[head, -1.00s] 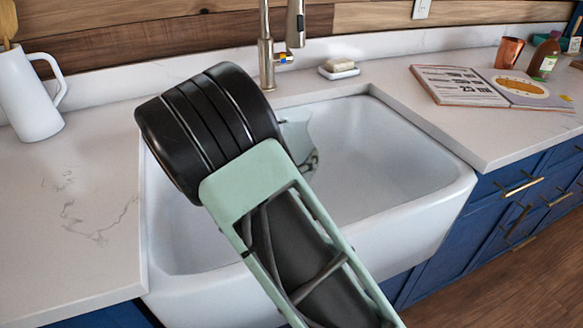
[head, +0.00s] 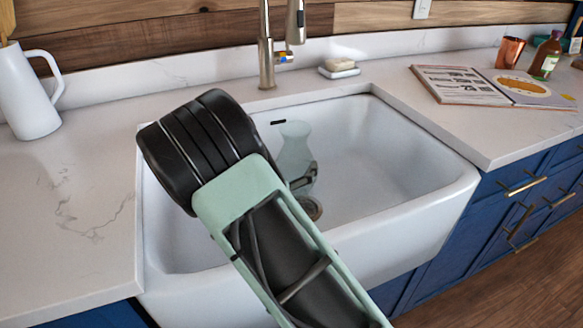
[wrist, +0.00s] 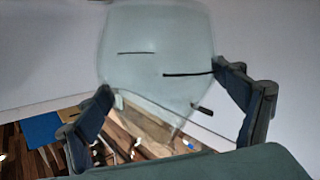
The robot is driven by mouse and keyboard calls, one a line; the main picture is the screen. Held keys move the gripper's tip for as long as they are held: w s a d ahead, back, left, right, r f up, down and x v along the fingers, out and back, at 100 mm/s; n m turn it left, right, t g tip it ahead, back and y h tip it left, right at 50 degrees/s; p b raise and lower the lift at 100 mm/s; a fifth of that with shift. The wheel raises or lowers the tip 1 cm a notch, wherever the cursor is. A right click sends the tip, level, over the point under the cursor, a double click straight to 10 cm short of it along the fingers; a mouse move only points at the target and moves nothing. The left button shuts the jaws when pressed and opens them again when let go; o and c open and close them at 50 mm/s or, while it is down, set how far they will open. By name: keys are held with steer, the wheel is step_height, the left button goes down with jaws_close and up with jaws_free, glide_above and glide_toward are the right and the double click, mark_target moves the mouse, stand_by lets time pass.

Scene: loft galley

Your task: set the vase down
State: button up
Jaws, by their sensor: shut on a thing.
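The vase (head: 294,152) is pale green, see-through glass with a flared rim. In the head view it is inside the white sink (head: 405,160), close to upright, just right of my arm's dark wrist. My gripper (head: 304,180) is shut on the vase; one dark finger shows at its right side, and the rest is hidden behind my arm. In the wrist view the vase (wrist: 155,45) fills the upper middle, between the two fingers of my gripper (wrist: 163,83). I cannot tell whether its base touches the sink floor.
The faucet (head: 267,55) and a soap dish (head: 339,70) stand behind the sink. A white pitcher (head: 30,95) is on the left counter; an open book (head: 490,86) and copper cup (head: 510,52) are on the right.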

mark_target(286, 171)
steer(key=o, duration=1.8)
steer(key=shift+r+p, duration=0.35)
steer(key=shift+r, duration=0.2)
steer(key=shift+s+a+r, duration=0.15)
steer(key=shift+s+r, duration=0.1)
steer(key=p+v, duration=0.1)
steer(key=v, duration=0.6)
steer(key=shift+f, duration=0.1)
